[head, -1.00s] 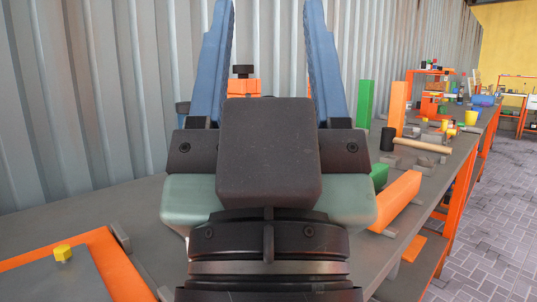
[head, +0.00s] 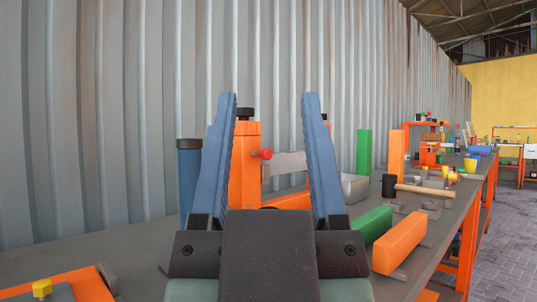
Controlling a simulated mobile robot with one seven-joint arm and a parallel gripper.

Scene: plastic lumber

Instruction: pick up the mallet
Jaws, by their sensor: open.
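The mallet (head: 424,190) lies on the grey workbench (head: 440,236), right of centre in the head view. It has a black head at its left end and a pale wooden handle pointing right. My gripper (head: 269,98) is in the lower middle of the view, with two blue fingers spread wide and pointing up in the picture. It is open with nothing visibly held. The mallet is to the right of the fingers and apart from them.
An orange machine (head: 244,165) stands behind the fingers. A green block (head: 374,224) and an orange block (head: 399,243) lie near the front edge. Upright green (head: 364,152) and orange (head: 396,155) blocks stand behind the mallet. A corrugated wall (head: 120,110) backs the bench.

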